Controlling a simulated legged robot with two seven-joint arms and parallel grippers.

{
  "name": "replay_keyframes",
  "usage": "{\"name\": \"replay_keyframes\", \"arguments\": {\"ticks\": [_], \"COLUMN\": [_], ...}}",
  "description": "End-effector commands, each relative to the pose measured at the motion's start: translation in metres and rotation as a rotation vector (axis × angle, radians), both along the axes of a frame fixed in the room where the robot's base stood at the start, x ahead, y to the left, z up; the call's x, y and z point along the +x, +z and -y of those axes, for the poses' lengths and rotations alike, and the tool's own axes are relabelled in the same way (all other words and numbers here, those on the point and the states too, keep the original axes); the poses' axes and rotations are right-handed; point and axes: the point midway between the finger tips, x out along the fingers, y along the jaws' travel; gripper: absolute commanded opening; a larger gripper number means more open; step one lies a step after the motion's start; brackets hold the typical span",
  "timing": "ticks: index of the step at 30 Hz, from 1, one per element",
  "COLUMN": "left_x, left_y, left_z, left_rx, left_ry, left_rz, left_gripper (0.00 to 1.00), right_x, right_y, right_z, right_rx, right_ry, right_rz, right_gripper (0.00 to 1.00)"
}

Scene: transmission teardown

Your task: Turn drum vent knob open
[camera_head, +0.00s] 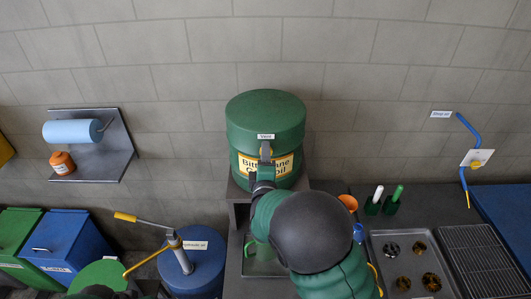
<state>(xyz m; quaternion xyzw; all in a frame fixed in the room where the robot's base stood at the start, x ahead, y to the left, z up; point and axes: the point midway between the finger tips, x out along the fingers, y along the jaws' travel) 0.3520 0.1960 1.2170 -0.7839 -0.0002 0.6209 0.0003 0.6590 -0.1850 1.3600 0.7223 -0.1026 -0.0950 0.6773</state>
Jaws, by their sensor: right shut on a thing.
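A green drum (264,106) with a yellow gear-oil label (285,164) stands on a dark stand against the back wall. A small white "Vent" tag (266,136) is on its front, below the lid. My right gripper (265,156) is at the drum's front just under this tag and is shut on the vent knob. The gripper hides the knob, so I cannot tell how far it is turned. My right forearm and its dark round joint cover the area below the drum. My left gripper is not in view.
A blue drum (205,262) with a hand pump stands to the left, near blue and green bins. A grey tray (390,240) with several metal parts and a rack (485,260) lie on the right. Green-based bottles and an orange cup stand beside my right arm.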

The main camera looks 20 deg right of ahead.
Motion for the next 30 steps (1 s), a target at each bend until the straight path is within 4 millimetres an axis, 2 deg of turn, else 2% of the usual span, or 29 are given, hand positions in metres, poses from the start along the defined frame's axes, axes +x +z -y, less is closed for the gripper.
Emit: {"name": "replay_keyframes", "arguments": {"ticks": [8,21,22,26,30], "left_x": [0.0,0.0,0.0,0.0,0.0], "left_y": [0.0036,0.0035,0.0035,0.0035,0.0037], "left_z": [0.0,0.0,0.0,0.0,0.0], "left_rx": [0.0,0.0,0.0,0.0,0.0], "left_ry": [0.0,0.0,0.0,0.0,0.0], "left_rz": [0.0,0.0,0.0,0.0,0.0], "left_gripper": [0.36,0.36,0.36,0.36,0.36], "right_x": [-0.0004,-0.0006,-0.0006,-0.0006,-0.0008], "right_y": [-0.0033,-0.0048,-0.0049,-0.0042,-0.0028], "right_z": [-0.0017,-0.0021,-0.0021,-0.0017,-0.0011], "right_rx": [-0.068,-0.076,-0.076,-0.075,-0.076], "right_ry": [0.003,0.004,0.004,0.004,0.002], "right_rz": [-0.027,-0.032,-0.032,-0.031,-0.027], "right_gripper": [0.0,0.0,0.37,0.54,0.54]}}
